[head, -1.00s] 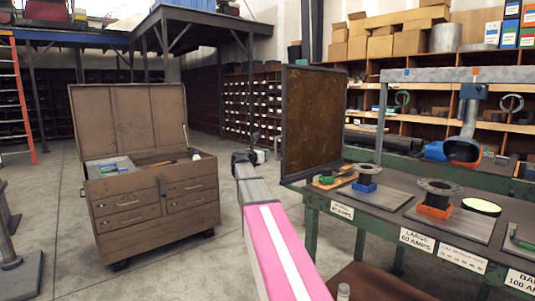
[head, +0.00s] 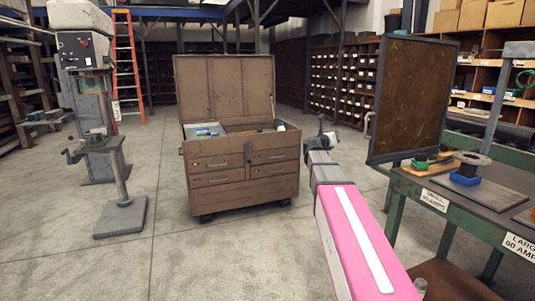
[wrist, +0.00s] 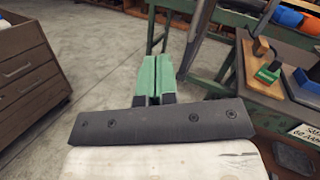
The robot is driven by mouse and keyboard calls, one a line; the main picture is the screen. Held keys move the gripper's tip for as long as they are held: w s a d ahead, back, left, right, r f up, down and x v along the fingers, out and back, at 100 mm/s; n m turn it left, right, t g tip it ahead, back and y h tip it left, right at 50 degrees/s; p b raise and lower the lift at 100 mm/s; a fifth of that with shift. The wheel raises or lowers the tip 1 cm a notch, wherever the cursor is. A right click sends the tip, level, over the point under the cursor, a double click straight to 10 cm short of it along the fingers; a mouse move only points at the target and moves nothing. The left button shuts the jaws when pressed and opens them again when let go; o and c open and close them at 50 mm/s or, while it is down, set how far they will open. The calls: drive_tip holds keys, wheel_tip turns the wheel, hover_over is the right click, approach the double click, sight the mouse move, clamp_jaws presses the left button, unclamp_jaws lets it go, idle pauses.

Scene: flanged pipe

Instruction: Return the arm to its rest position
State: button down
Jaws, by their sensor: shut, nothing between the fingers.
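My arm reaches forward in the head view, between the brown tool chest and the green workbench. Its far end is small there and the fingers cannot be made out. In the wrist view my gripper (wrist: 157,77) has its two green fingers side by side, shut with nothing between them. They point out over the concrete floor, clear of the bench. The flanged pipe piece (head: 469,168) stands in a blue holder (head: 465,180) on the bench at the right of the head view.
The open brown tool chest (head: 245,180) stands left of my arm. The green workbench (head: 450,212) and a dark framed screen (head: 412,100) are close on the right. A drill press (head: 92,100) stands at the far left. The floor (head: 130,260) at front left is clear.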

drive_tip(key=s+a+f+n+y, duration=0.3)
drive_tip(key=a+f+n+y, duration=0.5)
drive_tip(key=f+n, duration=0.45)
drive_tip(key=s+a+f+n+y, duration=0.3)
drive_tip(key=a+f+n+y, duration=0.55)
drive_tip(key=n, duration=0.75)
drive_tip(key=s+a+f+n+g, duration=0.2)
drive_tip(key=s+f+n+g, duration=0.45)
drive_tip(key=s+f, duration=0.5)
drive_tip(key=s+d+f+n+g+h, duration=0.2)
drive_tip(key=s+d+f+n+g, duration=0.2)
drive_tip(key=s+f, duration=0.6)
drive_tip(key=s+n+g, duration=0.2)
drive_tip(key=s+g, duration=0.1)
drive_tip(key=s, duration=0.1)
drive_tip(key=shift+s+n, duration=0.4)
drive_tip(key=shift+f+h, duration=0.1)
drive_tip(key=shift+h, duration=0.15)
